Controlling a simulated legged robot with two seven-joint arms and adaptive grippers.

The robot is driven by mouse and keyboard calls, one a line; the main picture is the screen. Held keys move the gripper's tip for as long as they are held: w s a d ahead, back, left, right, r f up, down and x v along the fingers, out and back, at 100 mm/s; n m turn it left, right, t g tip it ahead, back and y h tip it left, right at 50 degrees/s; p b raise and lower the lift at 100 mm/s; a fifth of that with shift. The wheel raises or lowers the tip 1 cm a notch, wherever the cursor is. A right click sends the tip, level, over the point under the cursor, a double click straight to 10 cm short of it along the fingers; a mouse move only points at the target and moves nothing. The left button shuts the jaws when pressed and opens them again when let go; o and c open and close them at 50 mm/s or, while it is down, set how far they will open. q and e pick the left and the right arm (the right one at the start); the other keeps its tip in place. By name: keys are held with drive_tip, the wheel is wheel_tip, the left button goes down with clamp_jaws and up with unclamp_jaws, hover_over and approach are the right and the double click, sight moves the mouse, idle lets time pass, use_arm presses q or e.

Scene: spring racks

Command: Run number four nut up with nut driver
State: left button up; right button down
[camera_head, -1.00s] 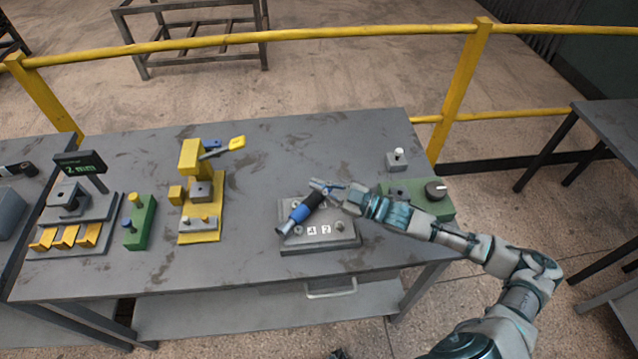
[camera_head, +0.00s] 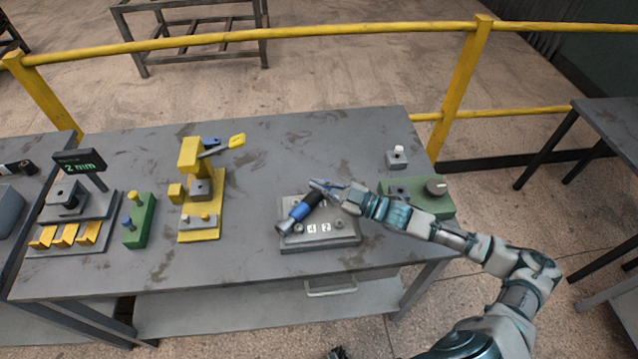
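The nut driver (camera_head: 300,212) has a blue body, a black grip and a grey tip. It is tilted, with its tip toward the lower left, over the left side of a grey nut plate (camera_head: 320,243). My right gripper (camera_head: 322,188) is shut on the driver's black upper end. The plate carries white labels (camera_head: 318,228) reading 4 and 2, with small nuts such as one at the right (camera_head: 339,226). The driver hides part of the plate's left side, and I cannot tell if its tip touches a nut. My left gripper is not in view.
A green box with a black knob (camera_head: 436,188) stands right of the plate, under my forearm. A grey block with a white knob (camera_head: 397,158) is behind it. A yellow press (camera_head: 200,205), a green block (camera_head: 140,224) and a 2 mm display (camera_head: 80,163) stand left.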

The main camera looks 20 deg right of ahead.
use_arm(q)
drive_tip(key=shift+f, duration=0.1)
use_arm(e)
drive_tip(key=shift+f, duration=0.45)
idle(0.4)
use_arm(q)
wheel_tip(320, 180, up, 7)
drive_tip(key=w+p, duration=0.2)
drive_tip(key=p, duration=0.4)
use_arm(e)
wheel_tip(320, 180, up, 7)
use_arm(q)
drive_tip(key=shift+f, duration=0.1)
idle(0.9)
